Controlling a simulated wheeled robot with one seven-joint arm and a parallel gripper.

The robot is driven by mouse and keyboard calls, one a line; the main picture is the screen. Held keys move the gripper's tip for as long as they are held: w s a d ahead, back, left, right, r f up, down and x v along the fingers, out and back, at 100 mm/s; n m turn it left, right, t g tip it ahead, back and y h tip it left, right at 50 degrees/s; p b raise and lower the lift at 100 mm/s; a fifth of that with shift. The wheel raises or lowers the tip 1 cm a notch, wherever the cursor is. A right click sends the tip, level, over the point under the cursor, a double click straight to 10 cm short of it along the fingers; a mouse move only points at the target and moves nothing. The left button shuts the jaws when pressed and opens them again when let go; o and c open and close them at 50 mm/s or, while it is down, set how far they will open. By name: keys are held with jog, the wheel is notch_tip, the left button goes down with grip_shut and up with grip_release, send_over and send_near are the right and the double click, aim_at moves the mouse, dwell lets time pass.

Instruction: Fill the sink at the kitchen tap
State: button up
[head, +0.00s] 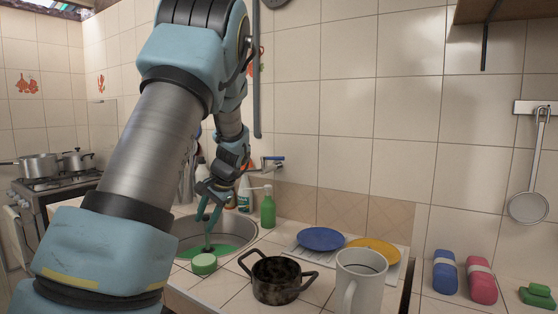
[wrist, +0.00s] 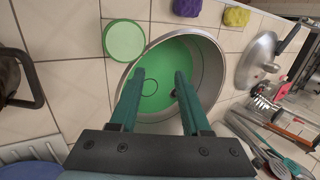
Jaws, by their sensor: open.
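The round metal sink (head: 187,226) is set in the tiled counter. Its inside shows a flat green surface (wrist: 165,98), and I cannot tell whether this is liquid or a green bottom. A thin dark ring outline and a small dark spot show on it. My gripper (head: 208,219) is open and empty, pointing down over the sink. In the wrist view its fingers (wrist: 160,75) stand apart over the green surface.
A green round tin (head: 204,264) stands by the sink's front edge. A green pump bottle (head: 267,208) stands behind right. A dark pot (head: 276,281), a white mug (head: 360,282), a blue plate (head: 321,239) and a yellow plate (head: 374,251) crowd the counter to the right.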

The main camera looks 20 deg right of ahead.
jog(key=w+d+r+m+t+y, duration=0.2)
jog(key=w+d+r+m+t, duration=0.15)
jog(key=w+d, duration=0.45)
jog(key=m+t+y, duration=0.2)
jog(key=m+t, duration=0.4)
send_near(280, 158)
jog(key=shift+n+t, duration=0.25)
jog(key=p+x, duration=0.4)
jog(key=x, duration=0.6)
jog(key=shift+w+f, duration=0.2)
jog(key=shift+w+a+f+p, duration=0.2)
jog(key=shift+w+f+p, duration=0.1)
jog(key=shift+w, duration=0.1)
jog(key=shift+r, duration=0.1)
grip_shut()
